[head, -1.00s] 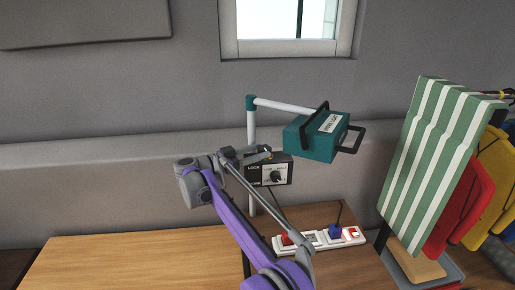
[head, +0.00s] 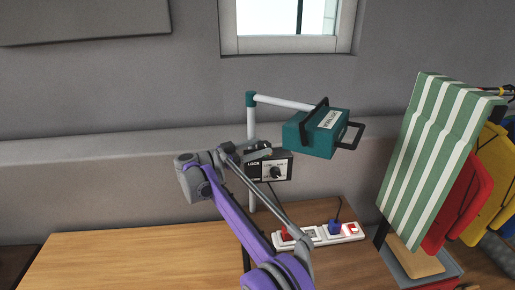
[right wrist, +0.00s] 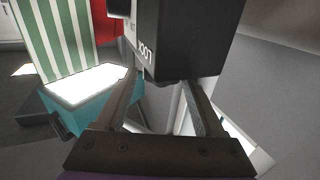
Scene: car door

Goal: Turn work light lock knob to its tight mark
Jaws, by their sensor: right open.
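The black lock box (head: 253,171) with a "LOCK" label sits on the work light's white post. Its round dark lock knob (head: 277,172) is on the front panel, with a light pointer line; the dial marks are too small to read. The teal work light (head: 312,138) hangs from the arm at the post's top. My right gripper (head: 262,152) is at the box's upper left edge, apart from the knob. In the right wrist view its open fingers (right wrist: 162,85) are below the box (right wrist: 185,40), with the white post behind them. The knob is not visible there. My left gripper is not seen.
A white power strip (head: 312,237) with plugs lies on the wooden bench (head: 130,262). A green-striped cloth (head: 430,160) and red and yellow panels (head: 492,165) stand at the right. The bench's left part is clear.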

